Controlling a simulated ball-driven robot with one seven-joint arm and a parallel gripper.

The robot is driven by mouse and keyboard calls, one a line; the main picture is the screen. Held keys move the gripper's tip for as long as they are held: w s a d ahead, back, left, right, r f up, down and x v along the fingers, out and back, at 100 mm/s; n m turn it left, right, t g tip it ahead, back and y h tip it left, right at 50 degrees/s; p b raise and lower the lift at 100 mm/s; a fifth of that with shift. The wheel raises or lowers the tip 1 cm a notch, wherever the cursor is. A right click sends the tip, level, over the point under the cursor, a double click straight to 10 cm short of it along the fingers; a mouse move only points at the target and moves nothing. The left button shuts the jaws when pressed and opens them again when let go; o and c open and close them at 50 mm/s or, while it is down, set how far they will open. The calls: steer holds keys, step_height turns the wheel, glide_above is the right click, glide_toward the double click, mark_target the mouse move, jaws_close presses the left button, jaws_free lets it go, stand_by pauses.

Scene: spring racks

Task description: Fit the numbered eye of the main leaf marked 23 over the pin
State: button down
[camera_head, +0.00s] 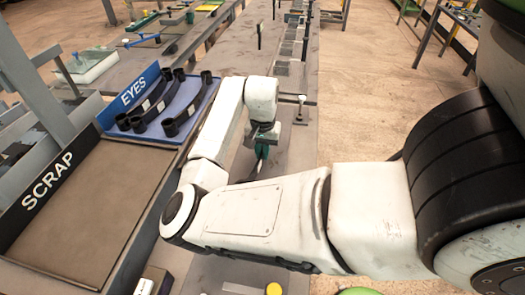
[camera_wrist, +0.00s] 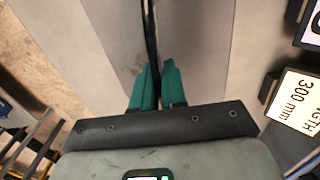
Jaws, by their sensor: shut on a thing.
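My gripper (camera_wrist: 152,72) has teal fingers and is shut on a thin dark leaf (camera_wrist: 149,28), seen edge-on and running up out of the wrist view. No number can be read on it, and its eye is not in sight. In the head view my gripper (camera_head: 262,152) hangs over the grey bench, partly hidden by my arm, and the held leaf cannot be made out clearly. A small upright post with a knob (camera_head: 301,104) stands to its right; I cannot tell whether it is the pin.
The brown SCRAP bin (camera_head: 85,205) is empty at left. A dark upright post (camera_head: 260,36) stands farther back. A "300 mm" label (camera_wrist: 293,93) is at the wrist view's right.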

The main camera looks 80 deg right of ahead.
steer(key=shift+f, duration=1.45)
stand_by(2.8)
steer(key=shift+a, duration=0.15)
stand_by(0.9)
steer(key=c, duration=0.6)
jaws_free()
steer(key=shift+f, duration=0.1)
steer(key=shift+r+p, duration=3.9)
steer(key=shift+r, duration=0.15)
